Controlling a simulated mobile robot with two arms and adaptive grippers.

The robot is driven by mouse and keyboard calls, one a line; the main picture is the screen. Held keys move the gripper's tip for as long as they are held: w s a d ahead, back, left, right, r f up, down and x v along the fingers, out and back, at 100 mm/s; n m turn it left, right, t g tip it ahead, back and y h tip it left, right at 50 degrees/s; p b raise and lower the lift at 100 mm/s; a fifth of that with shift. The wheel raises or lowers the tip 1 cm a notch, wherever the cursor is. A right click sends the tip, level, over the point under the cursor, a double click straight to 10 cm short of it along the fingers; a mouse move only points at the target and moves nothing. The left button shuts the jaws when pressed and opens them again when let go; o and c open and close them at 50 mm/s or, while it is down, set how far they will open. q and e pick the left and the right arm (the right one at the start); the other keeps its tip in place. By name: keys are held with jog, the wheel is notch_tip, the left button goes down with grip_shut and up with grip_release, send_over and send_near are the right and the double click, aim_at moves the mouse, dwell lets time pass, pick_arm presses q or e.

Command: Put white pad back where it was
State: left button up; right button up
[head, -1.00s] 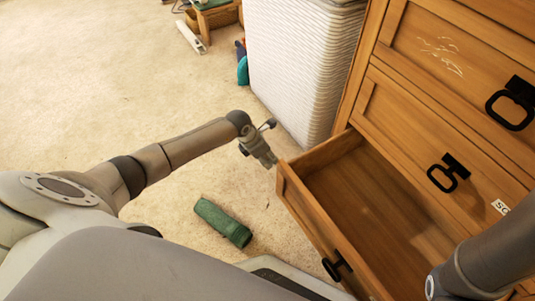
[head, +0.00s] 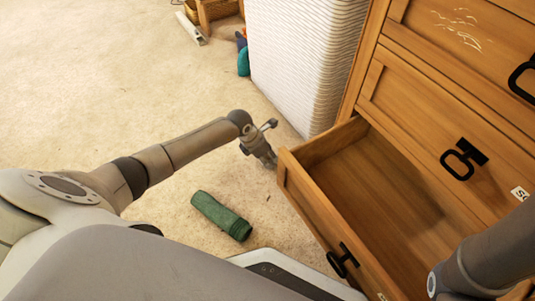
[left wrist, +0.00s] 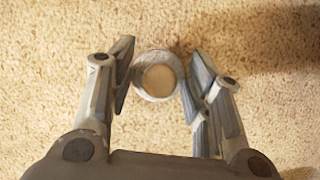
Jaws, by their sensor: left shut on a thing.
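My left gripper (head: 265,155) hangs over the carpet just left of the open drawer's front corner. In the left wrist view its fingers (left wrist: 158,85) are on either side of a small round thing (left wrist: 159,80) with a pale grey-white rim and a beige middle, and they are shut on it. This may be the white pad; I cannot tell for sure. In the head view the held thing is too small to make out. No other white pad shows clearly. My right gripper is out of view; only part of that arm shows at the lower right.
A wooden dresser with an open, empty-looking drawer (head: 370,190) fills the right. A tall white ribbed stack (head: 300,60) stands beside it. A green rolled thing (head: 221,215) lies on the carpet (head: 120,80). The carpet at the upper left is mostly free.

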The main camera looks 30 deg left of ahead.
pick_arm(q)
jog(key=shift+f+b, duration=0.4)
jog(key=shift+f, duration=0.2)
jog(key=o, duration=1.2)
jog(key=shift+o, duration=0.2)
jog(key=shift+r, duration=0.15)
jog(key=v, duration=1.1)
jog(key=shift+s+r, duration=0.15)
jog(key=shift+r, duration=0.25)
